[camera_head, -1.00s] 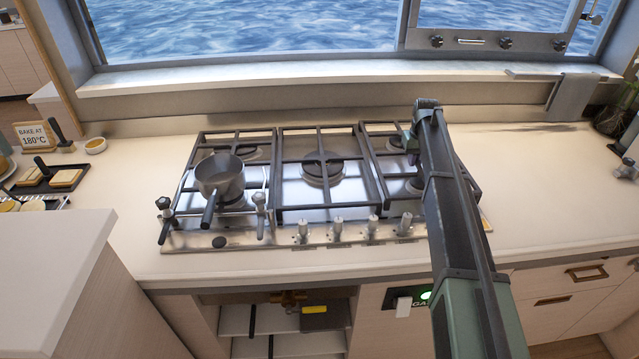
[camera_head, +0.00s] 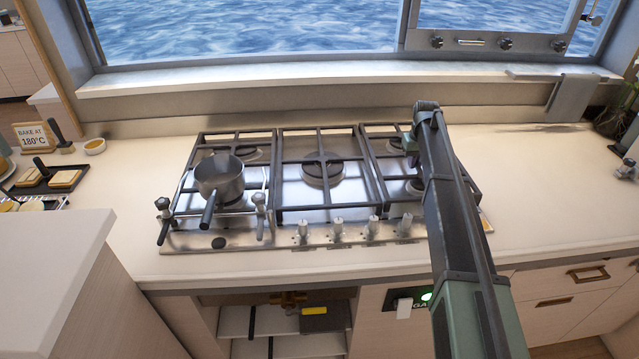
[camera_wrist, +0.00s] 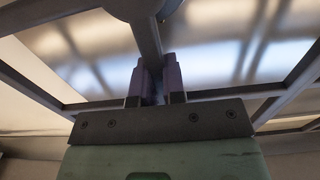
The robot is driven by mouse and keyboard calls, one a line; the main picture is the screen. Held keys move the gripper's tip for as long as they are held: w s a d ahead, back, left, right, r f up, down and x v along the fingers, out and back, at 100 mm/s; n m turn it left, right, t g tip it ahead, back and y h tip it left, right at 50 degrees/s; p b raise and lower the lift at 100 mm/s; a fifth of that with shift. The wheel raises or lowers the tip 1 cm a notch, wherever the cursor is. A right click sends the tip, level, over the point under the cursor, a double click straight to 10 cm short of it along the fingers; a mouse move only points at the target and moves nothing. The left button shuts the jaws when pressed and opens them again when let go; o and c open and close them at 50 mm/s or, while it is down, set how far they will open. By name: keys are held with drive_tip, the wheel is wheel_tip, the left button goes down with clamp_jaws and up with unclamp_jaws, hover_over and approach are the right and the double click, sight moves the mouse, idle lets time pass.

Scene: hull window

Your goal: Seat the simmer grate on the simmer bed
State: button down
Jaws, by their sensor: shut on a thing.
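The dark simmer grate (camera_head: 376,163) is the right-hand grate on the hob, partly hidden behind my arm in the head view. Its bars lie over the steel simmer bed (camera_head: 397,173), close beside the middle grate. I cannot tell whether it touches the bed all round. In the wrist view my gripper (camera_wrist: 154,78) is shut on a grate bar (camera_wrist: 148,42), with one finger on each side. Bright steel shows beyond the bars there. In the head view my arm hides the fingers.
The middle grate (camera_head: 322,198) sits just left. A grey saucepan (camera_head: 221,178) stands on the left grate, its handle toward the front. Several knobs (camera_head: 337,229) line the hob's front edge. The counter right of my arm (camera_head: 540,185) is mostly clear.

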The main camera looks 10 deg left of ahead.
drive_tip(key=shift+f+b, duration=0.4)
drive_tip(key=shift+b, duration=0.05)
idle(0.5)
idle(0.6)
drive_tip(key=c, duration=1.4)
unclamp_jaws()
drive_tip(key=shift+o, duration=0.2)
drive_tip(key=shift+r+p, duration=1.75)
drive_tip(key=shift+r, duration=0.05)
drive_tip(key=o, duration=0.6)
drive_tip(key=shift+c, duration=0.2)
drive_tip(key=c, duration=0.6)
drive_tip(key=shift+o, duration=0.2)
